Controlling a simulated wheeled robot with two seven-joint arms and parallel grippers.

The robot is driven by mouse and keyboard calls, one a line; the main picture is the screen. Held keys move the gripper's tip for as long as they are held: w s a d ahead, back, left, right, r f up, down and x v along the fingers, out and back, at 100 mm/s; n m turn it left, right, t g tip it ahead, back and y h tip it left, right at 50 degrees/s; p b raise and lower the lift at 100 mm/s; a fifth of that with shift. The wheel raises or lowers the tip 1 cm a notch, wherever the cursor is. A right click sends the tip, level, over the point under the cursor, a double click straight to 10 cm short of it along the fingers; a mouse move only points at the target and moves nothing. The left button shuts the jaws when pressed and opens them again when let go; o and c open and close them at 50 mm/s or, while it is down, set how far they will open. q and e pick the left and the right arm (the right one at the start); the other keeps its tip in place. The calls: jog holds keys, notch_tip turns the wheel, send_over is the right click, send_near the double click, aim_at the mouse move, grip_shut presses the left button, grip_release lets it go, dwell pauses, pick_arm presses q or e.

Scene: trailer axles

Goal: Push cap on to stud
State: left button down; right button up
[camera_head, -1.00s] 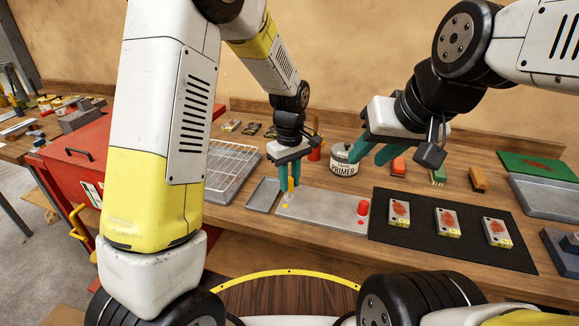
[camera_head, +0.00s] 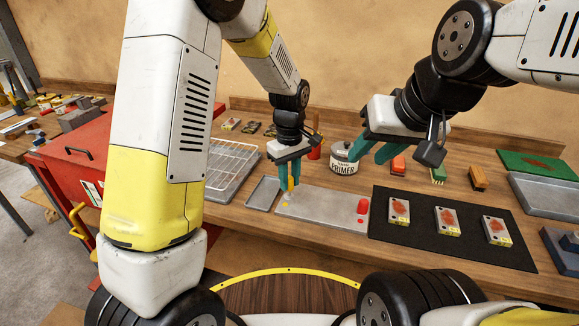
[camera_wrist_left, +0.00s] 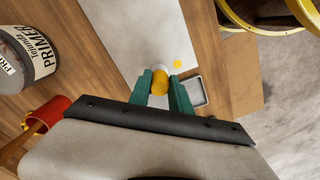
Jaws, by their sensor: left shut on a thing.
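My left gripper (camera_head: 291,184) is shut on a yellow cap (camera_wrist_left: 160,80) above the left end of the pale metal plate (camera_head: 325,210). In the left wrist view the cap sits between the two green fingertips. A greyish stud end (camera_wrist_left: 158,66) shows just beyond the cap and is mostly hidden by it. I cannot tell whether the cap touches the stud. A yellow dot (camera_wrist_left: 177,63) marks the plate beside it. A red cap (camera_head: 363,206) stands at the plate's right end. My right gripper (camera_head: 371,153) is open and empty above the bench.
A small grey tray (camera_head: 262,194) lies left of the plate, with a wire rack (camera_head: 231,168) beyond. A primer tin (camera_head: 343,160) and a red cup (camera_wrist_left: 45,114) stand behind. A black mat (camera_head: 420,242) with 3 blocks lies to the right.

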pick_arm(q)
jog(key=shift+f, duration=1.25)
dwell(1.1)
dwell(0.5)
jog(key=c, duration=0.6)
grip_release()
jog(key=shift+c, duration=0.2)
jog(key=shift+r, duration=0.1)
jog(key=shift+r, duration=3.4)
grip_shut()
jog(key=shift+f, duration=0.15)
